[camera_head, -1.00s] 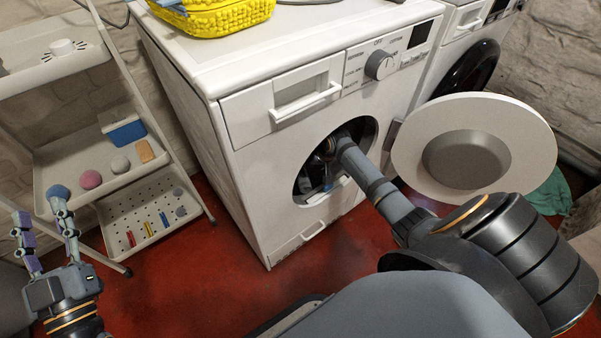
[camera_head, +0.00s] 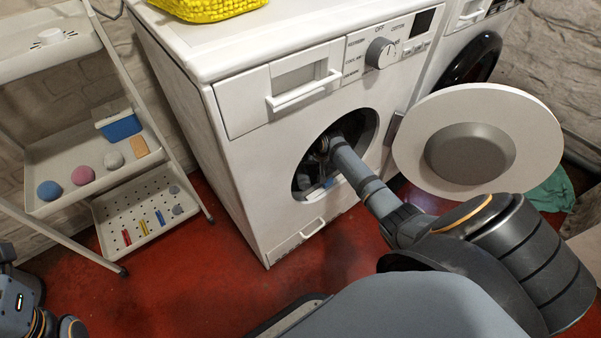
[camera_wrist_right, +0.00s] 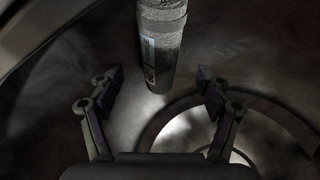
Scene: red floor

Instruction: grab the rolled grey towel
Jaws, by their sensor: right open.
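The rolled grey towel (camera_wrist_right: 160,45) is a speckled grey cylinder with a pale label, inside the washing machine's drum. It comes in from the top of the right wrist view, its lower end between and slightly beyond my fingertips. My right gripper (camera_wrist_right: 159,82) is open, with clear gaps on both sides of the roll, and does not grip it. In the head view my right arm reaches through the round door opening of the washing machine (camera_head: 245,160), and the towel cannot be made out there. Only part of my left wrist (camera_head: 18,300) shows at the lower left; its fingers are out of frame.
The machine's round door (camera_head: 520,130) stands open on the right. A white rack (camera_head: 60,140) with balls, a blue box and small coloured items stands left. A yellow basket (camera_head: 210,8) sits on the machine. A green cloth (camera_head: 552,190) lies behind the door. Red floor is clear in front.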

